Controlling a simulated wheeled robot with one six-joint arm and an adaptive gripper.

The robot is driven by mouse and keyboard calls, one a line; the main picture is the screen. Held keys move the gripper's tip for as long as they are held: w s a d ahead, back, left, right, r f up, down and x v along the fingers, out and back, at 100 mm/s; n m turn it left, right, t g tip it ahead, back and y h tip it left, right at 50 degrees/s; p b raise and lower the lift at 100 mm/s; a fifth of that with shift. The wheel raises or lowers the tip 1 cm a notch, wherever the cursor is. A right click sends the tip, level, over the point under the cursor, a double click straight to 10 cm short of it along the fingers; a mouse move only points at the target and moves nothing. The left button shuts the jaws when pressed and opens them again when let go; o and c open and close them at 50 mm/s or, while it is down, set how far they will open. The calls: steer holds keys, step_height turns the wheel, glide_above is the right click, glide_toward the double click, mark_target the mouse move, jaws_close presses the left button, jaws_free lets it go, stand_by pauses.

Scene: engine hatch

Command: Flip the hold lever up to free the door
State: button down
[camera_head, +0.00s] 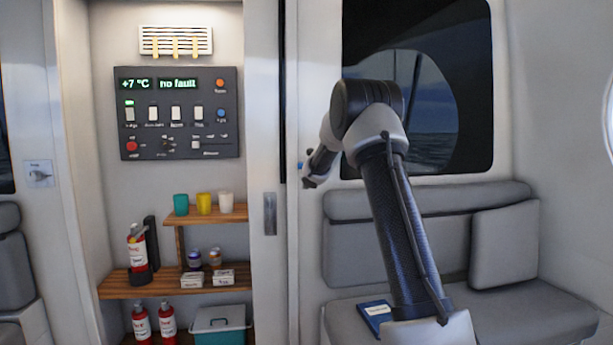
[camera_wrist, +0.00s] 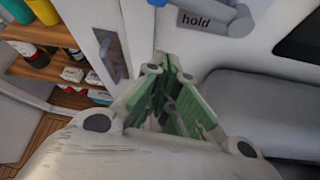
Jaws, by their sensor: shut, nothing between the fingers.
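The hold lever (camera_wrist: 238,25) shows at the top of the wrist view. It is a grey-blue bar with a rounded end, beside a grey plate marked "hold" (camera_wrist: 195,21). My gripper (camera_wrist: 166,66) is shut and empty, below and left of the lever in that view, apart from it. In the head view my gripper (camera_head: 308,181) is in front of the door post, with a small blue spot (camera_head: 299,165) beside it; I cannot tell if this is the lever. The white door (camera_head: 265,130) has a recessed grey handle (camera_head: 270,214), also in the wrist view (camera_wrist: 112,55).
Left of the door is an open cupboard with a control panel (camera_head: 180,112), wooden shelves (camera_head: 125,286), cups, small boxes and red extinguishers (camera_head: 138,247). A grey bench (camera_head: 540,312) with a blue book (camera_head: 376,316) stands at the right, under a dark window.

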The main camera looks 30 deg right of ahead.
steer(key=shift+w+d+r, duration=0.25)
steer(key=shift+w+r, duration=0.1)
steer(key=shift+w, duration=0.2)
steer(key=shift+w+d+r, duration=0.25)
steer(key=shift+w+r, duration=0.15)
steer(key=shift+w, duration=0.2)
steer(key=shift+w+d+r, duration=0.25)
steer(key=shift+w+r, duration=0.1)
steer(key=shift+w, duration=0.2)
steer(key=shift+r+m+y, duration=0.4)
steer(key=shift+r, duration=0.05)
steer(key=s+d+r+m+t+y, duration=0.1)
steer(key=d+r+m+t+y, duration=0.3)
steer(key=m, duration=0.6)
steer(key=shift+r+t+y, duration=0.8)
steer(key=shift+r+t, duration=0.1)
steer(key=shift+r, duration=0.4)
steer(key=shift+s, duration=0.1)
